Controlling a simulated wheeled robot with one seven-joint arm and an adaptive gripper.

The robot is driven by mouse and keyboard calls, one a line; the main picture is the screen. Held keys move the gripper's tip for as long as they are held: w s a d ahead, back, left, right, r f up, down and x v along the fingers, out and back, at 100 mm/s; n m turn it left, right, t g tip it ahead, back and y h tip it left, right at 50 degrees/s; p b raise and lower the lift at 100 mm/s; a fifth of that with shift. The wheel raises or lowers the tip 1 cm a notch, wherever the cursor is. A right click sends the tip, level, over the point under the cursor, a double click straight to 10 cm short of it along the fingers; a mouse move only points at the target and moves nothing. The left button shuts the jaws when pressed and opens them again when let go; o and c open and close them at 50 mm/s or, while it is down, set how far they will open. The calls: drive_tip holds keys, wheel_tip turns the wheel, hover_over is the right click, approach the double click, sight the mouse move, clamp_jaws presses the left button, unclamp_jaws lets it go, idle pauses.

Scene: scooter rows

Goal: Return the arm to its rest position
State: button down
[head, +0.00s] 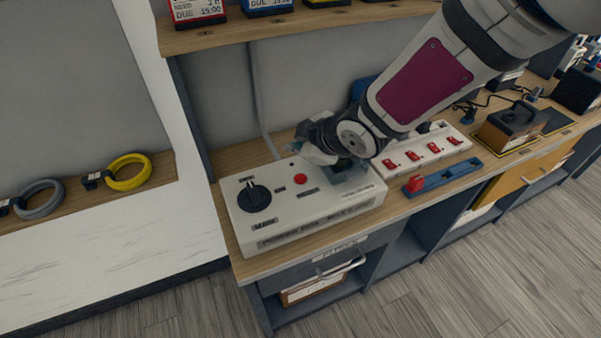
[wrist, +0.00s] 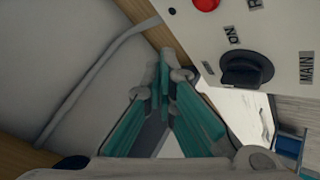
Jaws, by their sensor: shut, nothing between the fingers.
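My arm (head: 425,85) reaches in from the upper right of the head view. My gripper (head: 322,150) is low over the back of a white control box (head: 310,221) on the wooden bench. In the wrist view my gripper (wrist: 167,62) shows its teal fingers close together at the tips, shut with nothing held. The box has a black rotary knob (head: 254,196) and a red button (head: 300,179). In the wrist view the knob (wrist: 246,70) is beside the ON label, and the red button (wrist: 206,4) is at the top edge. I cannot tell whether my gripper touches the box.
A white switch strip (head: 425,148) with several red switches and a blue slider block (head: 441,178) with a red handle lie right of the box. A shelf (head: 290,25) with labelled boxes is above. Yellow (head: 128,172) and grey cable coils lie at left.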

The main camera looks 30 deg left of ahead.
idle(0.3)
drive_tip(key=w+d+r+m+t+h, duration=0.1)
drive_tip(key=d+r+m+h, duration=0.35)
drive_tip(key=d, duration=0.85)
drive_tip(key=w+d+r+m+t+h, duration=0.15)
drive_tip(key=d+r+m, duration=0.35)
drive_tip(key=d+r, duration=0.5)
drive_tip(key=s+d+r+m+h, duration=0.15)
drive_tip(key=s+d+m, duration=0.5)
drive_tip(key=d, duration=0.65)
drive_tip(key=s+d+m+g, duration=0.1)
drive_tip(key=s+d+m, duration=0.1)
drive_tip(key=s, duration=0.5)
drive_tip(key=s+d+m+g, duration=0.1)
drive_tip(key=s+d+m, duration=0.2)
drive_tip(key=s, duration=0.5)
drive_tip(key=shift+s+d+g, duration=0.3)
drive_tip(key=shift+d+g, duration=0.05)
drive_tip(key=shift+d, duration=0.1)
drive_tip(key=shift+h, duration=0.25)
